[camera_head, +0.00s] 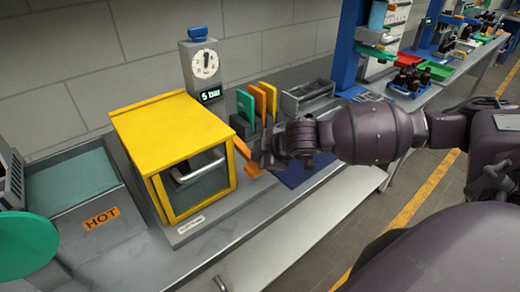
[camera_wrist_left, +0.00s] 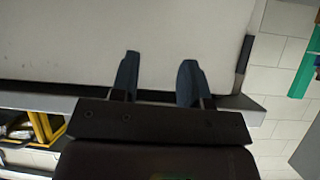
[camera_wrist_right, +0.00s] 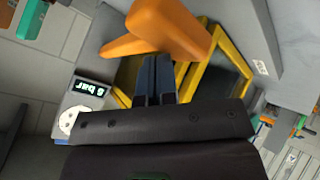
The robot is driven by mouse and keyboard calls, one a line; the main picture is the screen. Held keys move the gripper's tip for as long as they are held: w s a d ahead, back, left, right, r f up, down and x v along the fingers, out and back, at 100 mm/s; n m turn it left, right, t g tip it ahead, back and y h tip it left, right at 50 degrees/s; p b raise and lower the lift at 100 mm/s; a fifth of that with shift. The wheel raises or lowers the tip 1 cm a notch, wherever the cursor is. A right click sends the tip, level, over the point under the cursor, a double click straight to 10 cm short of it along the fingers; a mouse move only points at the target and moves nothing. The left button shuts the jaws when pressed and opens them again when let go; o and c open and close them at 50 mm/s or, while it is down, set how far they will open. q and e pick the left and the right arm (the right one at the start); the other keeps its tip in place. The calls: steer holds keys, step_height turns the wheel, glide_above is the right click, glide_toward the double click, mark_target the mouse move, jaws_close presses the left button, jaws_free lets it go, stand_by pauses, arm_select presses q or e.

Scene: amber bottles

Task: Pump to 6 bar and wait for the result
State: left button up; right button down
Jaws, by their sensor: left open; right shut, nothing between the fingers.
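The yellow-framed test chamber (camera_head: 165,140) stands on the bench with its clear front panel and a metal handle. Behind it a grey post carries a white dial gauge (camera_head: 205,64) and a green display (camera_head: 211,95), where I read a single digit, 5 or 6, and "bar". The orange pump handle (camera_head: 242,148) is at the chamber's right side; it is large in the right wrist view (camera_wrist_right: 170,28). My right gripper (camera_head: 262,158) is shut and empty right by this handle; I cannot tell whether they touch. My left gripper (camera_wrist_left: 158,75) is open and empty over a pale surface.
Green, orange and yellow upright plates (camera_head: 266,100) stand behind my right gripper. A grey bin marked HOT (camera_head: 100,218) is at left, with a green disc (camera_head: 25,245) before it. A grey metal tray (camera_head: 307,95) and a blue mat (camera_head: 308,168) lie to the right.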

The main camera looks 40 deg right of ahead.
steer(key=shift+r+p, duration=1.55)
steer(key=shift+p, duration=0.15)
steer(key=shift+r+p, duration=0.85)
steer(key=shift+p, duration=0.15)
steer(key=shift+r, duration=0.1)
steer(key=shift+r+p, duration=0.4)
steer(key=shift+r, duration=2.1)
steer(key=shift+f, duration=0.1)
